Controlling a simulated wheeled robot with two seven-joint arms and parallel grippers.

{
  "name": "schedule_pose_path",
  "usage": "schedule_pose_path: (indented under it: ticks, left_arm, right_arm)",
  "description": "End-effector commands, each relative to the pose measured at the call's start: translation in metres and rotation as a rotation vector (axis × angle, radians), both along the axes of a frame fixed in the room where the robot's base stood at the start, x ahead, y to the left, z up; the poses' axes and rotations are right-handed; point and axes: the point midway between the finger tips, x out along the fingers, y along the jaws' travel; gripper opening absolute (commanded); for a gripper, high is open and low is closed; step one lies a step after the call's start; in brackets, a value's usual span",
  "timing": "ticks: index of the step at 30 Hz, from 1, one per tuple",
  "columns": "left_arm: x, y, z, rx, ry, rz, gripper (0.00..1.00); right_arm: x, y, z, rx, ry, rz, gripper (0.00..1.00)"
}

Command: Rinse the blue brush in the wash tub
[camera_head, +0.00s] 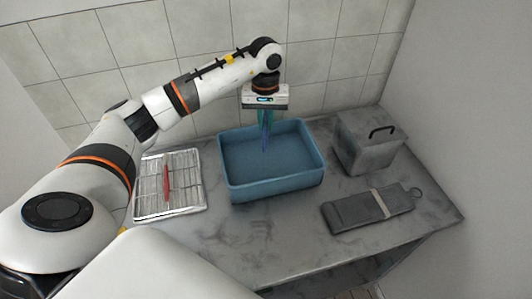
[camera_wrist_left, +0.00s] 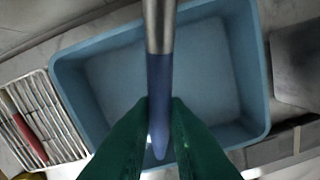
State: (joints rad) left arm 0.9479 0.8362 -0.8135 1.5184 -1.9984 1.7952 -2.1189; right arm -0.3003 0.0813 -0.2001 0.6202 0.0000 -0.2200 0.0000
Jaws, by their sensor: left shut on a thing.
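The blue wash tub (camera_head: 275,186) stands on the middle of the marble counter; it also shows in the left wrist view (camera_wrist_left: 258,75). My left gripper (camera_head: 265,118) is over the back part of the tub, pointing down. Its green fingers are shut on the blue brush (camera_wrist_left: 158,90), which has a blue handle and a grey metal band. In the head view the brush (camera_head: 265,140) hangs down thinly toward the tub. I cannot tell whether its tip touches anything in the tub. My right gripper is not in view.
A wire rack (camera_head: 190,203) with a red brush (camera_head: 166,184) on it lies left of the tub. A grey lidded box (camera_head: 362,146) and a dark flat case with a band (camera_head: 345,214) stand to the right. A tiled wall (camera_head: 330,60) is behind.

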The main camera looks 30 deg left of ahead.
Motion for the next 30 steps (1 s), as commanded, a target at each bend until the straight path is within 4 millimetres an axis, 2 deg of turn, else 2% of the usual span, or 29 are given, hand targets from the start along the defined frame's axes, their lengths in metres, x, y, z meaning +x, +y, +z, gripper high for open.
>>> schedule_pose_path:
  ticks: [17, 30]
  left_arm:
    - [0.000, 0.000, 0.001, 0.000, 0.000, 0.000, 0.00]
    - [0.000, 0.000, 0.039, 0.001, -0.001, 0.000, 0.00]
  right_arm:
    - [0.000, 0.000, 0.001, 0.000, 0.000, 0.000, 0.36]
    - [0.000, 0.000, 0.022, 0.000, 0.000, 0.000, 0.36]
